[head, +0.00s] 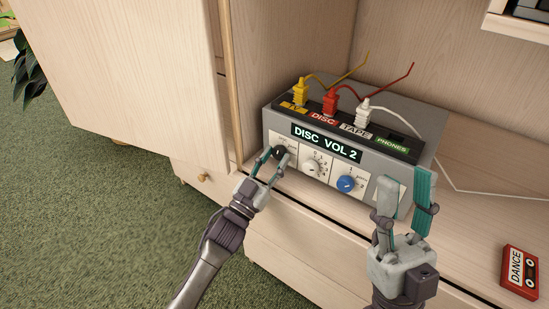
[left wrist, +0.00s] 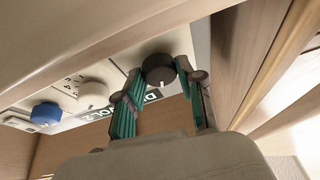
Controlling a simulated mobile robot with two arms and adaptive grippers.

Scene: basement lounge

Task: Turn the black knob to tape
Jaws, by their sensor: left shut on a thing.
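The grey switch box (head: 436,136) stands on the shelf, and its display (head: 326,143) reads "DISC VOL 2". The black knob (head: 279,151) is at the left end of its front panel. My left gripper (head: 272,160) is shut on the black knob, with a finger on either side. The left wrist view shows the knob (left wrist: 158,68) between the teal finger pads, with a white mark on its face. The knob's printed labels are too small or covered to read. My right gripper (head: 405,192) is open and empty in front of the box's right end.
A white knob (head: 312,166) and a blue knob (head: 346,184) sit right of the black one. Yellow, red and white plugs (head: 331,102) stand on top, by the TV, DISC and TAPE labels. A red DANCE cassette (head: 519,271) lies at right. A cabinet door (head: 130,70) stands left.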

